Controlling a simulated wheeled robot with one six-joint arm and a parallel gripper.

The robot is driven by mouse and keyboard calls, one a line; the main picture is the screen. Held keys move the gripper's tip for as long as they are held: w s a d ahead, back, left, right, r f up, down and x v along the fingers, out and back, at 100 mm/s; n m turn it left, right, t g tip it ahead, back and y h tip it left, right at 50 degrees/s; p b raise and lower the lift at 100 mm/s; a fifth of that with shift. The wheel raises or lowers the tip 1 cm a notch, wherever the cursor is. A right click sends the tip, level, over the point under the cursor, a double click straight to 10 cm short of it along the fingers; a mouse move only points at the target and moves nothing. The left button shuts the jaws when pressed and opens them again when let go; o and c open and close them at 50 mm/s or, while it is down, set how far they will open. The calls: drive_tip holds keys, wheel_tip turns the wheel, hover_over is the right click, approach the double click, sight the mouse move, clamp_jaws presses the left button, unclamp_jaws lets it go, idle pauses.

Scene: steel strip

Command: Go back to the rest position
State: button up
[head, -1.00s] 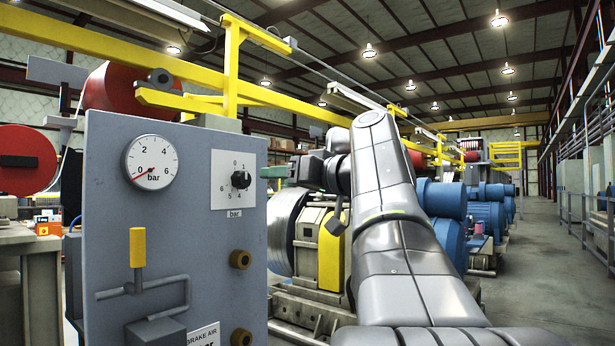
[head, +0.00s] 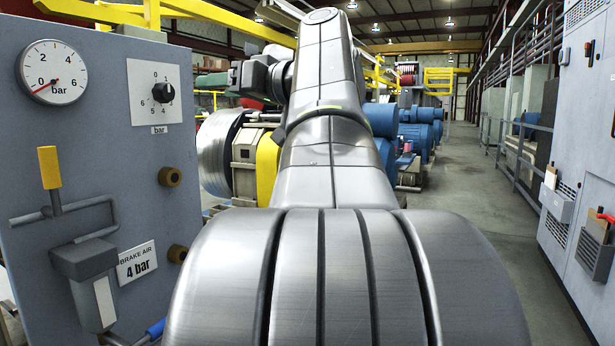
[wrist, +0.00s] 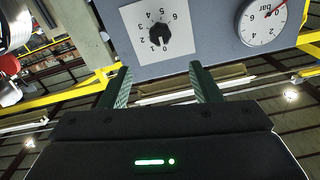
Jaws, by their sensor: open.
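My gripper (wrist: 161,70) is open in the wrist view, its two green fingers apart with nothing between them. Beyond the fingertips is the black knob (wrist: 157,37) on its white numbered plate, with a visible gap to it. In the head view the knob (head: 163,92) is on the grey panel (head: 110,150), and my gripper (head: 212,82) shows small to the right of the panel's edge, partly hidden by my arm. The pressure gauge (head: 52,72) has its red needle close to 0.
A yellow-handled valve (head: 49,168) and a label reading BRAKE AIR 4 bar (head: 137,263) are low on the panel. A steel coil (head: 220,150) and blue motors (head: 415,135) stand behind my arm. Grey cabinets (head: 590,140) line the right. The floor aisle (head: 470,200) between looks clear.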

sight(169, 90)
drive_tip(key=x, duration=1.3)
drive_tip(key=shift+a, duration=0.35)
